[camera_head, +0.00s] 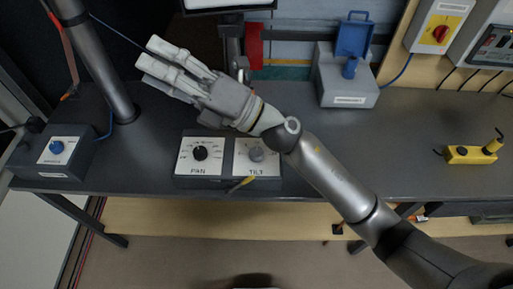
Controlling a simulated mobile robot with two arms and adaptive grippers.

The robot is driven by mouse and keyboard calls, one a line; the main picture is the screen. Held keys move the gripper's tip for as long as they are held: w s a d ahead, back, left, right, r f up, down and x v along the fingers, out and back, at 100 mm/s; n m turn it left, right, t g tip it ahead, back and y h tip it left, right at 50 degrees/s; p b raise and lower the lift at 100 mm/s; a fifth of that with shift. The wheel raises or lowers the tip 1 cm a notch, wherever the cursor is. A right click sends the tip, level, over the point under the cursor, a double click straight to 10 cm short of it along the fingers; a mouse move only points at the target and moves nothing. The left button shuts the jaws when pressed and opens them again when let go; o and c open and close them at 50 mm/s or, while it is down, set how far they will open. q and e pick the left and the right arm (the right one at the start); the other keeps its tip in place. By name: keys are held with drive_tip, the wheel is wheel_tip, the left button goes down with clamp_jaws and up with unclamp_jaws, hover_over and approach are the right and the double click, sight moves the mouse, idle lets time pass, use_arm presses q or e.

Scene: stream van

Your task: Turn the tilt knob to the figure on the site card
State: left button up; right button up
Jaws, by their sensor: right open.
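The tilt knob (257,154) is a grey round knob on the white TILT panel of a low control box on the dark bench. Its pointer and the scale figures are too small to read, and my right arm passes close over its upper right. My right gripper (158,60) is open and empty, above the bench, up and left of the knob and apart from it. I cannot make out a site card with a readable figure. My left gripper is not in view.
A black pan knob (200,153) sits left of the tilt knob on the same box. A box with a blue knob (56,147) stands at the left near a metal pole (105,75). A grey box with a blue lid (348,88) and a yellow device (472,153) are to the right.

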drive_tip(key=s+a+f+n+g+h, duration=0.3)
drive_tip(key=s+a+f+n+g, duration=0.15)
drive_tip(key=n+g, duration=0.4)
drive_tip(key=n+t+h, duration=0.3)
drive_tip(key=n+h, duration=0.5)
drive_tip(key=h, duration=1.2)
hover_over(257, 151)
wheel_tip(257, 151, down, 17)
wheel_tip(257, 151, down, 10)
drive_tip(key=p, duration=0.3)
drive_tip(key=shift+f, duration=0.25)
drive_tip(key=shift+c, duration=0.3)
drive_tip(key=c, duration=1)
